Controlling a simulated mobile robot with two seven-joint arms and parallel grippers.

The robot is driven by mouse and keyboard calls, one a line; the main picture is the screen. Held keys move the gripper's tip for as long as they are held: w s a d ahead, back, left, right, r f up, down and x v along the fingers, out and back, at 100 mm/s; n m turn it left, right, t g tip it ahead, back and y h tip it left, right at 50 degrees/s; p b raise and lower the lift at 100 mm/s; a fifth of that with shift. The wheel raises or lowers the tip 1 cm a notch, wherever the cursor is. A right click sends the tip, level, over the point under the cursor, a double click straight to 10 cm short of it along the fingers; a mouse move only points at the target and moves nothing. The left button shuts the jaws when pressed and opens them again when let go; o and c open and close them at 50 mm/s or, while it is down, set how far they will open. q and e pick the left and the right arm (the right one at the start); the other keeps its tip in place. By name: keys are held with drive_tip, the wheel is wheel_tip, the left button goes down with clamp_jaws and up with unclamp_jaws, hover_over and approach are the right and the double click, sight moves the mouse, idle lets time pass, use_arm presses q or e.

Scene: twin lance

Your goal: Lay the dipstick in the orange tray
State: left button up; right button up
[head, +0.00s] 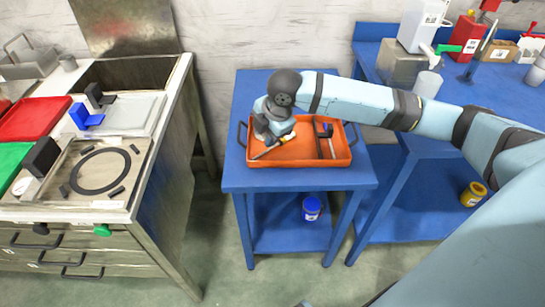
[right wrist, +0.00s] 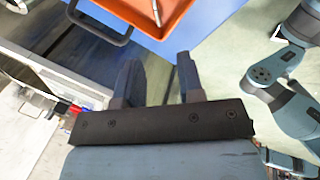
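The orange tray (head: 341,157) sits on a small blue table, and part of it shows at the top of the right wrist view (right wrist: 118,12). A thin dark stick with a yellow part, seemingly the dipstick (head: 268,152), lies slanted in the tray's left half. A thin pale length, seemingly the same stick, shows over the tray in the wrist view (right wrist: 156,12). My right gripper (right wrist: 158,75) is open, its two fingers apart with nothing clearly held between them. In the head view it is over the tray's left part, mostly hidden by my wrist. My left gripper is not in view.
The tray also holds a small dark item (head: 324,130) on its right side. A steel workbench (head: 160,150) with a sink, trays and a black ring stands left. A blue bench (head: 385,60) with bottles and tools stands right. A blue jar (head: 311,208) sits on the table's lower shelf.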

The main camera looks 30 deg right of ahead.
drive_tip(key=s+a+f+m+t+y, duration=0.25)
drive_tip(key=s+a+f, duration=0.2)
drive_tip(key=a, duration=0.35)
drive_tip(key=s+a+f+m+t+y, duration=0.1)
drive_tip(key=s+a+f+m+y, duration=0.3)
drive_tip(key=a, duration=0.3)
drive_tip(key=s+d+f+m+t+h, duration=0.1)
drive_tip(key=s+f+m+t+h, duration=0.1)
drive_tip(key=s+m, duration=0.3)
drive_tip(key=s+d+f+m+t+h, duration=0.1)
drive_tip(key=s+d+f+m+t, duration=0.1)
drive_tip(key=s+f+m, duration=0.2)
drive_tip(key=s+m, duration=0.1)
drive_tip(key=s, duration=0.2)
drive_tip(key=shift+s+t+h, duration=0.35)
drive_tip(key=shift+r, duration=0.1)
